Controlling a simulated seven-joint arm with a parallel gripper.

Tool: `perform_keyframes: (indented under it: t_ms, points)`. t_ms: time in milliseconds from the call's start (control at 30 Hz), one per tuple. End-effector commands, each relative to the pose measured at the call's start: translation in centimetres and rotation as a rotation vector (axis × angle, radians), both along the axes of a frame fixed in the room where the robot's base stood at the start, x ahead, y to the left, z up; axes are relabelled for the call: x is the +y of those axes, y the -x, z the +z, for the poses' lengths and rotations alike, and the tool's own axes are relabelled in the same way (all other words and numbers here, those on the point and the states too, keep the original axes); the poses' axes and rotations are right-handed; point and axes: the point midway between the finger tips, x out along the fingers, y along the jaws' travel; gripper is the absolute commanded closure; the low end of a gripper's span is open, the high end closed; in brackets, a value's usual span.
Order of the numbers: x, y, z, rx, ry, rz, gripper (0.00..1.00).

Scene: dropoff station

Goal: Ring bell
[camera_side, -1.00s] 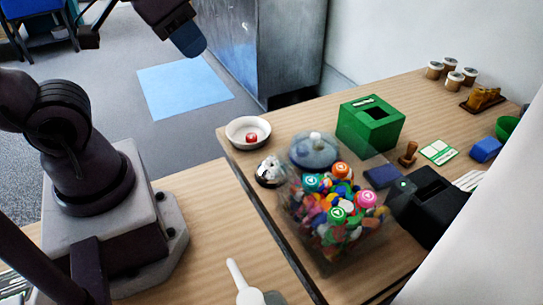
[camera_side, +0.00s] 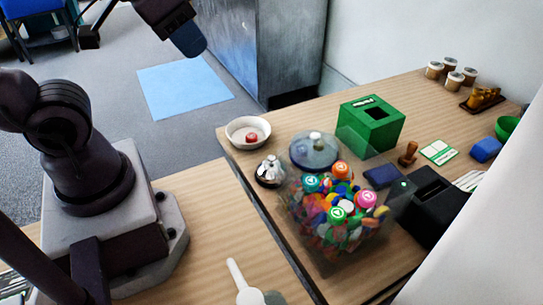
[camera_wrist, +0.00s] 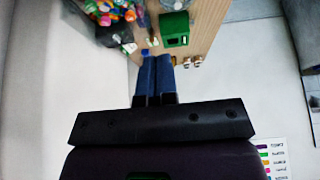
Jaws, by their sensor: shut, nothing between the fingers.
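The bell (camera_side: 270,170) is a small silver dome on a dark base. It stands on the wooden table near its left edge, between the white bowl and the clear bin. My gripper (camera_side: 196,46) is high at the top of the side view, above the floor and well away from the bell. In the wrist view my gripper (camera_wrist: 155,58) shows two blue fingers side by side, shut with nothing between them. I cannot make out the bell in the wrist view.
A clear bin (camera_side: 330,262) of colourful pieces stands right of the bell. A white bowl (camera_side: 238,143) with a red item is behind it. A green box (camera_side: 362,137), a stamp (camera_side: 408,153) and several jars are farther right. A white spoon-like tool (camera_side: 236,272) lies in front.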

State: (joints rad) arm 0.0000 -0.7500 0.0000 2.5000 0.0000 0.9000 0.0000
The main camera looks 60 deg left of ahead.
Motion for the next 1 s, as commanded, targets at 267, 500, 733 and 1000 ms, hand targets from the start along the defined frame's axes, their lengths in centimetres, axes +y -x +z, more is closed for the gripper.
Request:
perform_keyframes:
  t_ms: [267,500,733,1000]
  points:
    - [1.4,-0.6,-2.2,0.114,0.009,0.071,1.00]
    - [1.5,-2.4,-7.0,0.344,0.250,0.332,1.00]
    - [1.0,-5.0,-11.4,0.537,0.619,0.840,1.00]
    - [1.7,-9.4,-16.8,0.757,1.097,1.716,1.00]
